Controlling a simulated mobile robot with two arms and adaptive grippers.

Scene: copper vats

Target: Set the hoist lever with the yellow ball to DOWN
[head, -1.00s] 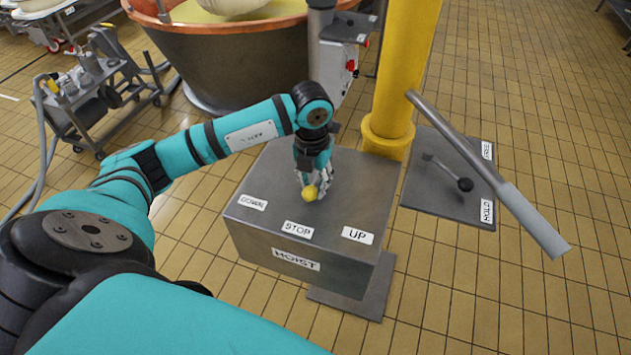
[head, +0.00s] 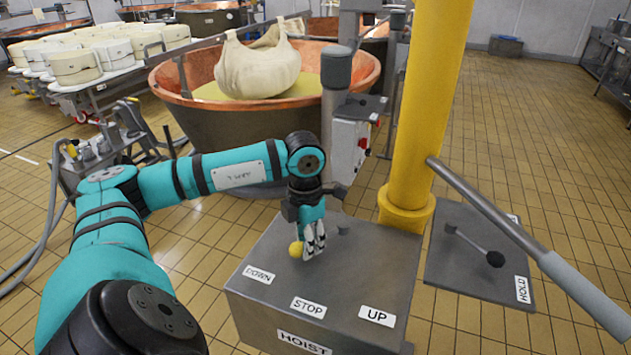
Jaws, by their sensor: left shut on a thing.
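The hoist lever's yellow ball (head: 295,249) is above the top of the grey hoist box (head: 375,262), behind the DOWN label (head: 259,275) and left of the short pivot post (head: 343,229). The STOP label (head: 308,307) and UP label (head: 377,316) lie further right along the front edge. My left gripper (head: 314,245) points down and is shut on the lever just beside the ball. Its fingers hide most of the lever's rod. My right gripper is out of view.
A yellow post (head: 427,110) stands behind the box, with a long grey bar (head: 490,215) slanting out to the right. A copper vat (head: 230,125) with a cloth bundle stands behind.

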